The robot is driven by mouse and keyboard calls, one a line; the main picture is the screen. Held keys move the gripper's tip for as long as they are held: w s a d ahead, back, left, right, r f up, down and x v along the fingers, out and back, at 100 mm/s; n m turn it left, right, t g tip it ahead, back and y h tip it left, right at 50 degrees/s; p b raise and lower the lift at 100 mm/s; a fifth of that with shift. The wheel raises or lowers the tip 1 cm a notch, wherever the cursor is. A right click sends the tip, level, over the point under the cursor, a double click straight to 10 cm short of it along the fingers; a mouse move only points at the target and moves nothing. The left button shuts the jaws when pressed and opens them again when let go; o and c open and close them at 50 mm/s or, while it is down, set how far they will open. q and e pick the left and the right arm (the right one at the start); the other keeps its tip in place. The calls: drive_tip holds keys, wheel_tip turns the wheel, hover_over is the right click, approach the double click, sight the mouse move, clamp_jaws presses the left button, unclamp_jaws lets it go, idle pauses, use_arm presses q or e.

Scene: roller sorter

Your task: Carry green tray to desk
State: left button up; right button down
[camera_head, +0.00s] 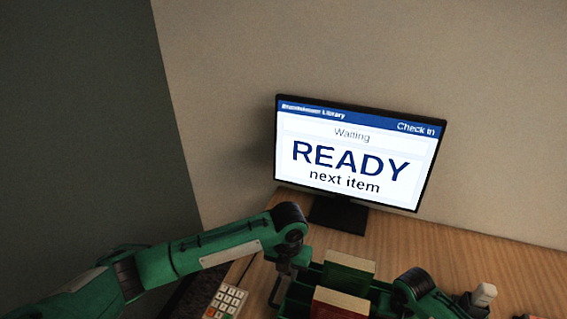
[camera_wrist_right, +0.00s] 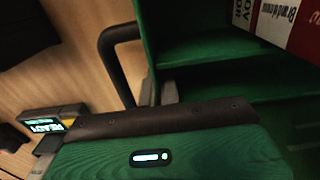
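The green tray (camera_head: 297,292) is at the desk's front in the head view, cut off by the bottom edge. It holds a red book (camera_head: 340,304) and a green book (camera_head: 347,272). In the right wrist view the tray (camera_wrist_right: 205,48) shows its inside, and a dark loop handle (camera_wrist_right: 112,62) stands out from its side. My left gripper (camera_head: 280,288) points down at the tray's left side; its fingertips are unclear. My right gripper (camera_wrist_right: 160,92) is close against the tray wall beside the handle; its grip is mostly hidden by its own body.
The wooden desk (camera_head: 400,243) carries a monitor (camera_head: 355,155) reading "READY next item". A keypad (camera_head: 226,300) lies left of the tray. The desk between the monitor and the tray is clear.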

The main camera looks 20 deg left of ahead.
use_arm(q)
drive_tip(key=shift+r, duration=0.7)
use_arm(e)
drive_tip(key=shift+r, duration=0.1)
use_arm(q)
drive_tip(key=shift+a, duration=0.15)
drive_tip(key=a+r, duration=0.5)
drive_tip(key=a, duration=0.4)
idle(0.3)
use_arm(e)
drive_tip(key=c, duration=1.8)
unclamp_jaws()
drive_tip(key=shift+o, duration=0.2)
wheel_tip(320, 180, up, 14)
